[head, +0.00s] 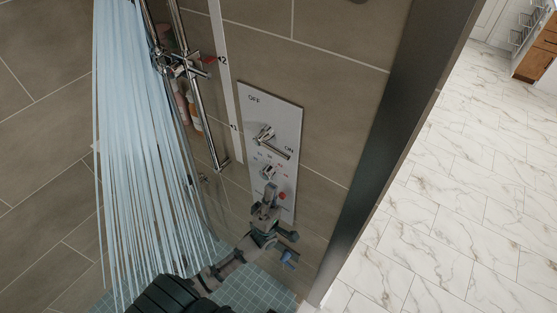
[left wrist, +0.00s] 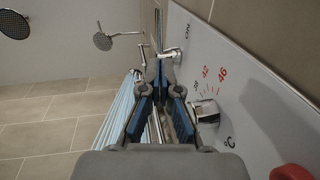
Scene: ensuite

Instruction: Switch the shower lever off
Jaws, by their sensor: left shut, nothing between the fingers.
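The shower lever (head: 277,146) is a chrome handle on a white wall panel (head: 292,118), marked OFF at the upper left and ON at the right. Its handle slants down right toward ON, and water (head: 140,150) is falling. In the left wrist view the lever (left wrist: 172,53) shows just past the fingertips, beside the ON mark. My left gripper (head: 270,190) is below the lever, in front of the lower panel near the temperature knob (head: 268,172). In the left wrist view its fingers (left wrist: 160,68) are shut and empty. My right gripper is not in view.
A red button (head: 282,195) sits low on the panel, close to my gripper. Chrome shower rails (head: 197,80) stand left of the panel. A dark upright frame edge (head: 382,120) stands to the right, with open marble floor (head: 460,190) beyond it.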

